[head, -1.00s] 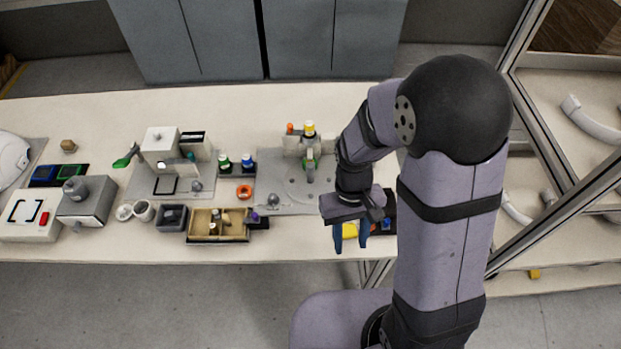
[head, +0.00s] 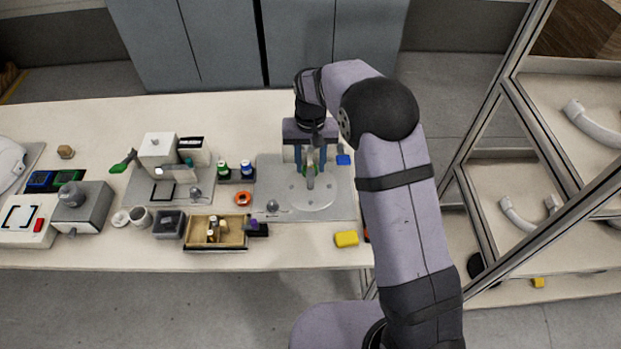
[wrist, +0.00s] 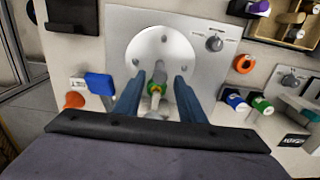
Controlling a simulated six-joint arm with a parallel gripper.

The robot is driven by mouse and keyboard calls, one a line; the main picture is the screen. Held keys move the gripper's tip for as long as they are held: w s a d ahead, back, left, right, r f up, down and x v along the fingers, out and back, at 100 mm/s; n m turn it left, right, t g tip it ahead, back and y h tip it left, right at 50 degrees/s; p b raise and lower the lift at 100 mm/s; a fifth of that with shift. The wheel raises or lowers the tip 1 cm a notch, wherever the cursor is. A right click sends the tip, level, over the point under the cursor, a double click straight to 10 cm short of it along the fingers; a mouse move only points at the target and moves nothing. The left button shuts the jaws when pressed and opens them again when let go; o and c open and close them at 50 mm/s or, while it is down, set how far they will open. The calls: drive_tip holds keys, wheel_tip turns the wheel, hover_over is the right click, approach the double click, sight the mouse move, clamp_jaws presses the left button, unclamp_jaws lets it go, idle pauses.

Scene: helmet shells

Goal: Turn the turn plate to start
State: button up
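The turn plate is a pale round disc (head: 318,199) with small holes, set on a grey base panel (head: 265,180); it also shows in the wrist view (wrist: 185,45). A grey post with a green band (wrist: 155,88) rises at the plate. My gripper (head: 310,168) is over the far part of the plate, pointing down. In the wrist view its two blue fingers (wrist: 158,80) are spread, one on each side of the green-banded post, with gaps visible. The gripper holds nothing.
A grey dial knob (wrist: 214,43) with marks sits on the panel beside the plate. A blue block (wrist: 100,84) and an orange piece (wrist: 74,100) are near the fingers. A yellow block (head: 346,239) lies at the front edge. A wooden tray (head: 190,232) stands left.

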sight(310, 179)
drive_tip(key=shift+f+p, duration=1.25)
drive_tip(key=shift+f, duration=2.45)
clamp_jaws()
